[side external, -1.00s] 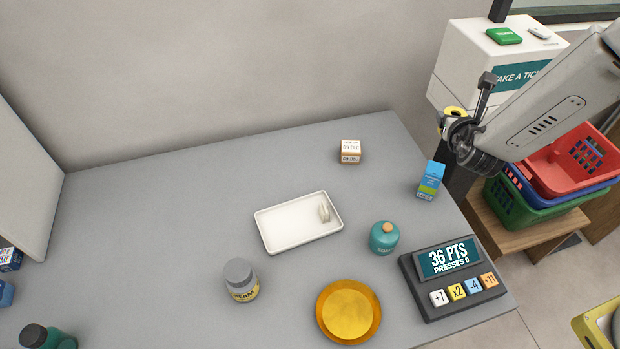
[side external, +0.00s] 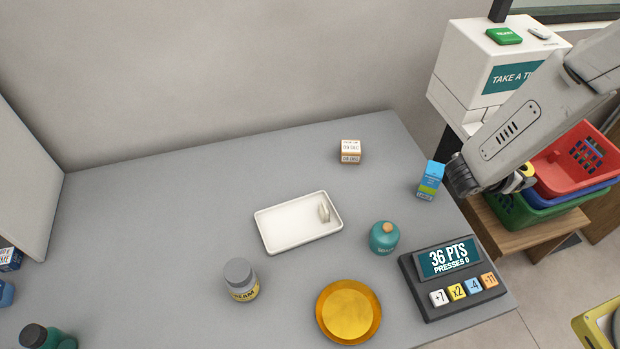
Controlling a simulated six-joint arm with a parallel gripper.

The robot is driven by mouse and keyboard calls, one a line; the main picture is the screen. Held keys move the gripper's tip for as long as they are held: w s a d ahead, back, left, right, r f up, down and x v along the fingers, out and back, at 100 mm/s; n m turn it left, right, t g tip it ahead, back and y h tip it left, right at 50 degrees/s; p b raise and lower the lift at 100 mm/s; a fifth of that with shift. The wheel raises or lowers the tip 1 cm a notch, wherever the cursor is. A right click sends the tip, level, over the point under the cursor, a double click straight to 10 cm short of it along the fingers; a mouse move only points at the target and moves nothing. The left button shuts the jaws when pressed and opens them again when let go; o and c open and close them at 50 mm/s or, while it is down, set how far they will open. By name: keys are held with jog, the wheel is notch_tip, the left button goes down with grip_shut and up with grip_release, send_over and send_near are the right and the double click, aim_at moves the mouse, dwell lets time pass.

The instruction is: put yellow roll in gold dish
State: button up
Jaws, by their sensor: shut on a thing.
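The gold dish (side external: 375,316) is round and stands at the front of the grey counter, with nothing in it. My gripper (side external: 520,179) is beyond the counter's right edge, in front of the baskets in the picture, and is largely hidden by my arm. It is shut on the yellow roll (side external: 528,168), of which only a small part shows. The roll is well up and to the right of the dish.
A white tray (side external: 275,240), a grey-capped jar (side external: 241,280), a blue carton (side external: 430,181) and a date block (side external: 350,151) share the counter. The left-middle counter is clear.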

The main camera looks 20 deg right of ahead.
jog(key=s+a+f+m+g+y, duration=0.1)
jog(key=s+a+m+g+y, duration=0.2)
jog(key=s+m+g, duration=0.5)
jog(key=s+a+m+g+y, duration=0.35)
jog(key=s+m+g, duration=0.25)
jog(key=s, duration=0.4)
jog(key=s+a+r+m+t+y, duration=0.1)
jog(key=a+r+m+t+y, duration=0.1)
jog(key=a+m+y, duration=0.7)
jog(key=s+a+r+m+t+y, duration=0.1)
jog(key=a+r+m+t+y, duration=0.15)
jog(key=a+m+y, duration=0.6)
jog(key=shift+n, duration=0.55)
jog(key=shift+a+f, duration=0.35)
jog(key=shift+f, duration=0.4)
jog(key=shift+a+f, duration=0.35)
jog(key=shift+f, duration=0.45)
jog(key=shift+a+f, duration=0.35)
jog(key=shift+f, duration=0.4)
jog(key=shift+w, duration=0.1)
jog(key=w+a+f, duration=0.8)
jog(key=w, duration=0.1)
jog(key=shift+a+f, duration=0.2)
jog(key=shift+a, duration=0.2)
jog(key=shift+w+a+f, duration=0.3)
jog(key=shift+w+f, duration=0.05)
jog(key=shift+f, duration=0.1)
